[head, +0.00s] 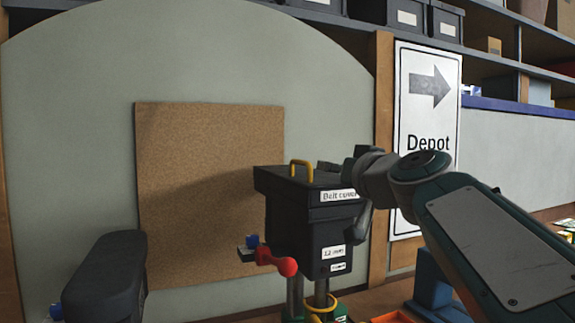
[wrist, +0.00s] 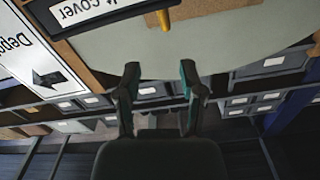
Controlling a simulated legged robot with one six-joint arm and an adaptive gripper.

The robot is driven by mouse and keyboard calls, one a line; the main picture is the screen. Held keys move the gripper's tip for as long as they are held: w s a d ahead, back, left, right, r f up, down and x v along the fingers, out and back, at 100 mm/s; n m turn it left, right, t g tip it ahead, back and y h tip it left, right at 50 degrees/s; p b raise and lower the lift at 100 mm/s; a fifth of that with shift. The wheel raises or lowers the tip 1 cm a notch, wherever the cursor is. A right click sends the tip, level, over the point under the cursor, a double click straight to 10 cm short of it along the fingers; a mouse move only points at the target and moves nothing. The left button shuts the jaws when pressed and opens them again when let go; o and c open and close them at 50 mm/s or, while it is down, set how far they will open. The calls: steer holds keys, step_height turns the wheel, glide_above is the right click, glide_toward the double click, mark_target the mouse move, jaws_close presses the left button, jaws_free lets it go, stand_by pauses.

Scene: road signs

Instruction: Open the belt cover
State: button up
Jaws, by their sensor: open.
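The black belt cover (head: 275,180) sits shut on top of a dark drill-like machine (head: 310,235), with a white label on its front. A yellow handle (head: 301,163) stands on the cover's top. In the wrist view the labelled cover (wrist: 100,22) and the yellow handle (wrist: 164,18) show at the top edge, partly cut off. My gripper (wrist: 160,72) is open and empty, its two fingers apart. In the head view my gripper (head: 350,165) is just right of the handle, seen side-on; its fingers partly hide each other. The handle is not between the fingers.
A red knob (head: 287,266) sticks out at the machine's lower left. A cork board (head: 200,200) is on the wall behind. A Depot sign (head: 425,110) stands at the right, behind my arm. Shelves with dark boxes (head: 408,17) run along the top.

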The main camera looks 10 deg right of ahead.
mark_target(310, 165)
steer(key=w+a, duration=0.1)
steer(key=w, duration=0.2)
steer(key=w+a, duration=0.1)
steer(key=w, duration=0.2)
steer(key=w+a, duration=0.1)
steer(key=w, duration=0.2)
steer(key=shift+w+a+f, duration=0.15)
steer(key=shift+w, duration=0.4)
steer(key=shift+w+d, duration=0.1)
steer(key=shift+d, duration=0.15)
jaws_close()
